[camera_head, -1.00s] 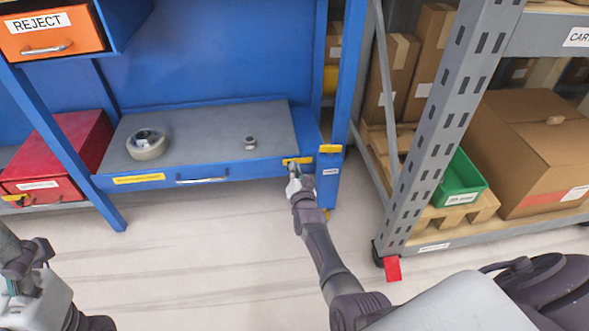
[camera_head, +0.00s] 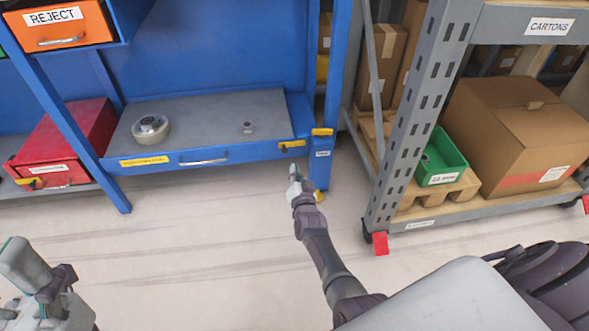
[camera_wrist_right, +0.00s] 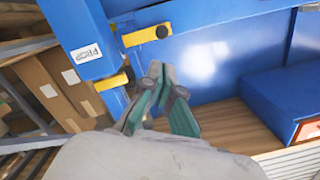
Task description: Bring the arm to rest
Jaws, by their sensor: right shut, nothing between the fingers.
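My right gripper (camera_head: 293,172) shows in the head view just in front of the blue bench's right end. It is shut and empty, and a gap shows between it and the yellow latch (camera_head: 292,144) on the bench front. In the right wrist view the closed fingers (camera_wrist_right: 156,72) point toward the blue panel, below the same yellow latch (camera_wrist_right: 146,36). My left arm (camera_head: 40,285) shows at the lower left; its fingertips cannot be made out.
The blue bench (camera_head: 215,155) holds a tape-like roll (camera_head: 151,129) and a small grey part (camera_head: 248,128). A red box (camera_head: 70,145) stands left. A grey rack (camera_head: 410,120) with a green bin (camera_head: 440,160) and a carton (camera_head: 520,130) stands right. Floor in front is clear.

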